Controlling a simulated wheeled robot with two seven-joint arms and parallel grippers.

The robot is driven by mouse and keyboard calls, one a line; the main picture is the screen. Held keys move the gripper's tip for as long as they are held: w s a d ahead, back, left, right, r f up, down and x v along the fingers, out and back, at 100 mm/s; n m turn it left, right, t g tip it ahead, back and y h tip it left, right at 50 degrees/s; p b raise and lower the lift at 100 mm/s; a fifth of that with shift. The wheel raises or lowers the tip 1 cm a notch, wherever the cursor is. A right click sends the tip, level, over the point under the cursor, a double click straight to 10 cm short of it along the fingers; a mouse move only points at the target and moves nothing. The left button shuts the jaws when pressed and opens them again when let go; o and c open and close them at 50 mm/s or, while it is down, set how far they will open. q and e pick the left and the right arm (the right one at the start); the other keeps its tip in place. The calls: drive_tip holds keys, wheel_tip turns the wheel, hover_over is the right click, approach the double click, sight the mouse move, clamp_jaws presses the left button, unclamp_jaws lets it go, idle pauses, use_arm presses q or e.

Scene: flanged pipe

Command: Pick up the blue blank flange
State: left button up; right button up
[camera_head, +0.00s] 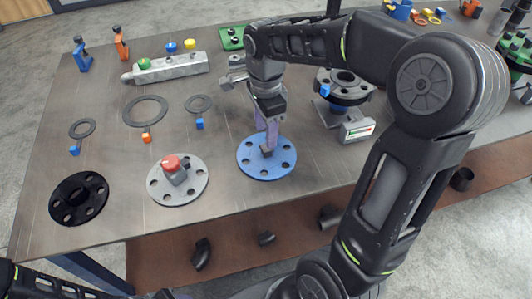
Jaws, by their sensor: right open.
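The blue blank flange (252,171) is a round blue disc with bolt holes and a dark raised block at its middle, lying flat on the table. My right gripper (268,143) is directly over it, pointing down with its fingers at the dark block. The fingers are open; whether they touch the block cannot be told. My left arm shows at the bottom left corner, and its gripper is out of view.
A grey flange (158,186) with a red-topped block lies left of the blue one. A black flange (94,194) lies farther left. Gaskets (146,98) and a grey valve manifold (172,69) lie behind. A pipe flange assembly (345,85) stands at right.

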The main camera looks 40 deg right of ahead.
sight(267, 152)
drive_tip(key=shift+f, duration=0.45)
wheel_tip(267, 152, down, 5)
drive_tip(key=shift+d+f+p, duration=0.1)
drive_tip(key=shift+p, duration=0.3)
drive_tip(key=shift+c, duration=0.5)
clamp_jaws()
idle(1.1)
